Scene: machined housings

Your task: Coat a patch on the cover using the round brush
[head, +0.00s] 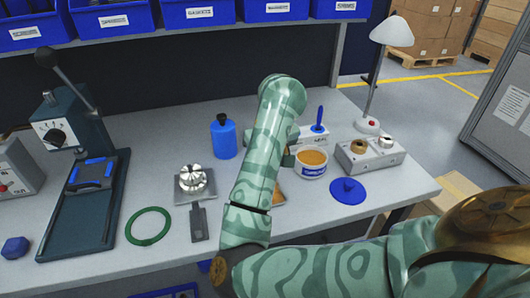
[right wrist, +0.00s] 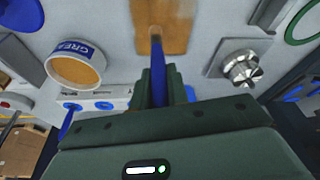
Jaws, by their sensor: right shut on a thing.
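My right gripper (right wrist: 159,88) is shut on a blue-handled brush (right wrist: 160,75); in the head view my arm hides most of it. The brush points at a tan-brown flat piece (right wrist: 176,38), and I cannot tell whether they touch. An edge of that piece shows beside my arm in the head view (head: 279,197); it may be the cover. A white grease pot (head: 311,171) with orange-tan contents stands right of my arm, and also shows in the right wrist view (right wrist: 76,68). Another blue-handled brush (head: 320,117) stands in a pale holder. My left gripper is out of view.
A blue lid (head: 347,190) lies before the pot. A grey box (head: 368,153) and a lamp (head: 391,32) stand right. A metal part (head: 192,180), blue bottle (head: 223,137), green ring (head: 148,226) and press (head: 75,190) stand left. Bare bench (head: 140,130) lies behind the ring.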

